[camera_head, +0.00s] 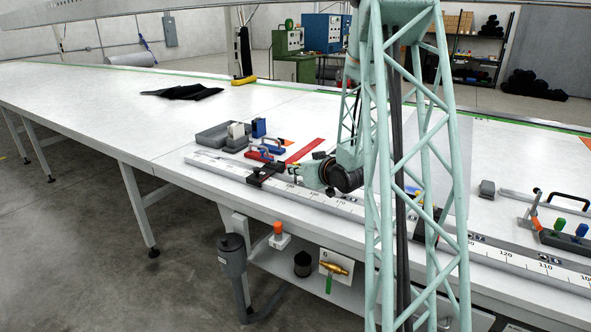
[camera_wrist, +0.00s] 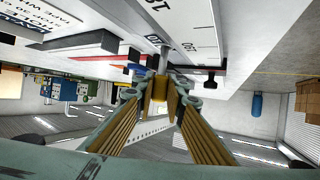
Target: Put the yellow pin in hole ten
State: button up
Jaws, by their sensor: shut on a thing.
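My gripper (camera_wrist: 160,92) is shut on a yellow piece with a grey shaft, which looks like the yellow pin (camera_wrist: 158,86). The shaft runs from the fingertips toward the pale, number-marked rail (camera_wrist: 190,22); I cannot tell whether its tip is inside a hole. In the head view my gripper (camera_head: 303,174) is low over the left part of the long rail (camera_head: 325,201), just right of a black stop block (camera_head: 263,173). The pin is too small there to make out clearly.
A blue-handled red clamp (camera_head: 262,153), a red bar (camera_head: 304,150) and grey blocks (camera_head: 212,137) lie behind the rail. A black cloth (camera_head: 183,92) lies farther left. Much of the table's left is clear.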

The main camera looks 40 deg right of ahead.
jog(key=shift+f+b, duration=0.65)
jog(key=shift+f, duration=0.4)
jog(key=o, duration=0.9)
jog(key=shift+s, duration=0.1)
jog(key=shift+v, duration=5.95)
